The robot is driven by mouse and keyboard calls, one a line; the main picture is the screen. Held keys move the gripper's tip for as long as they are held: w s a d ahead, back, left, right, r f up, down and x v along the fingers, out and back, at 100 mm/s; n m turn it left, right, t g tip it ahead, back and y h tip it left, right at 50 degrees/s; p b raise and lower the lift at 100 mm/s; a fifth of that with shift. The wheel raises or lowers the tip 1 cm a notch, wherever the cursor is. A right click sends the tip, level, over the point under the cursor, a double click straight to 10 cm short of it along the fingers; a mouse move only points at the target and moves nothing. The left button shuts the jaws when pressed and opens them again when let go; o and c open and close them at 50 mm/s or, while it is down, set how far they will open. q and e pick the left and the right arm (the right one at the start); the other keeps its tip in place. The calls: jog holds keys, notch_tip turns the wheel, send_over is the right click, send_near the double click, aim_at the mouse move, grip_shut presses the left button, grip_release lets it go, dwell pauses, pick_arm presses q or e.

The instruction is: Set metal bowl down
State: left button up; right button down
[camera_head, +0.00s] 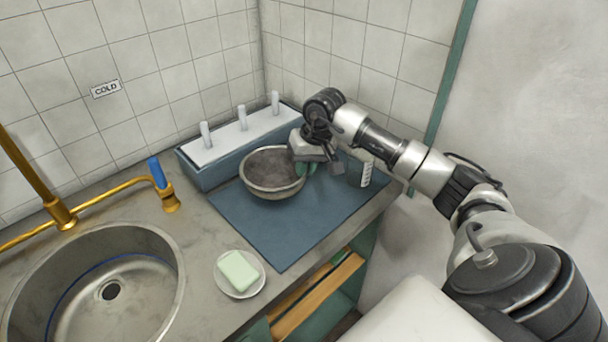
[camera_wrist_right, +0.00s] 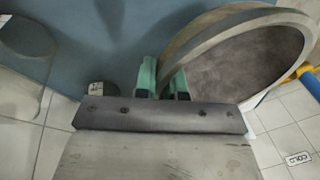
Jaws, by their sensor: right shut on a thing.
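The metal bowl (camera_head: 272,174) is grey, round and upright, over the blue mat (camera_head: 300,222) on the counter. I cannot tell whether its base touches the mat or hangs just above it. My right gripper (camera_head: 306,168) is at the right side of the bowl, shut on its rim. In the right wrist view the green-padded fingers (camera_wrist_right: 163,80) meet the near edge of the bowl (camera_wrist_right: 245,68), whose dark inside looks empty. My left gripper is not in view.
A blue rack with a white top and pegs (camera_head: 240,135) stands behind the bowl. A clear glass vessel (camera_head: 362,172) stands right of the gripper. A dish with green soap (camera_head: 239,272) and the sink (camera_head: 95,285) are at the left. The mat's front is clear.

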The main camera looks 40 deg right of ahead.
jog(key=x, duration=0.1)
jog(key=p+x, duration=0.1)
jog(key=x, duration=0.1)
jog(key=shift+s+d+f, duration=0.15)
jog(key=shift+s+f, duration=0.05)
jog(key=shift+f, duration=0.4)
jog(key=shift+f, duration=0.2)
jog(key=c, duration=1.2)
grip_release()
jog(key=shift+r, duration=0.1)
